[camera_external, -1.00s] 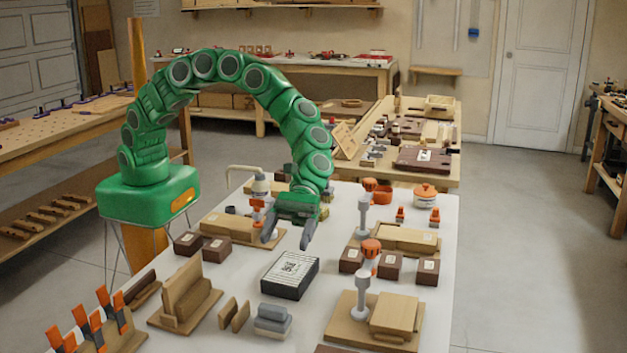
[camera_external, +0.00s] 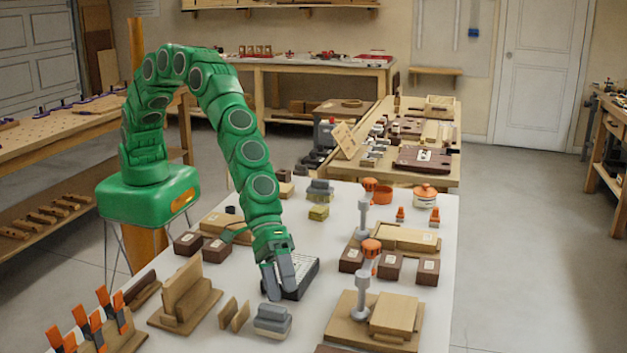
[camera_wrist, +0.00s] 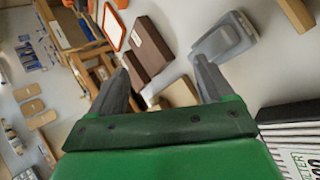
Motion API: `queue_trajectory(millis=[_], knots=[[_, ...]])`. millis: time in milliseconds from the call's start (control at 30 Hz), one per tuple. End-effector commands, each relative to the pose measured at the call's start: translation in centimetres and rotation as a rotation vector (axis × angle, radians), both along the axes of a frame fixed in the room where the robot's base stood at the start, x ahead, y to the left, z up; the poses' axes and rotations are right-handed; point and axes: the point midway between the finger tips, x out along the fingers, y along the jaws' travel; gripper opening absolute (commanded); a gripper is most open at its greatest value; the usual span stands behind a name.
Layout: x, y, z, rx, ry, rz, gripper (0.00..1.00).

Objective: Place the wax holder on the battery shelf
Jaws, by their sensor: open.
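My gripper (camera_external: 283,295) is open and points down over the bench, between the black box with a white label (camera_external: 308,272) and the grey stacked blocks (camera_external: 272,322). Its two fingers also show in the wrist view (camera_wrist: 160,68), apart, with nothing held between them. A grey block (camera_wrist: 224,38) lies beyond the right fingertip there, and a pale tan block (camera_wrist: 180,93) shows between the fingers. The black box (camera_wrist: 298,145) is at lower right of the wrist view. I cannot tell which thing is the wax holder or the battery shelf.
Thin wooden pieces (camera_external: 234,314) and a wooden rack (camera_external: 186,292) stand to the left. More grey blocks (camera_external: 319,189) lie at the back.

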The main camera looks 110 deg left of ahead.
Motion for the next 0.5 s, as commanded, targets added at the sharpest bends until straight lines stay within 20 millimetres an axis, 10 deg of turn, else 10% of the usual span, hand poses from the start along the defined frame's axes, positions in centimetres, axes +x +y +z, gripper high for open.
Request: queue_trajectory(millis=[500], knots=[[-1.9,-1.4,1.7,0.613,-0.489,-0.174,0.81]])
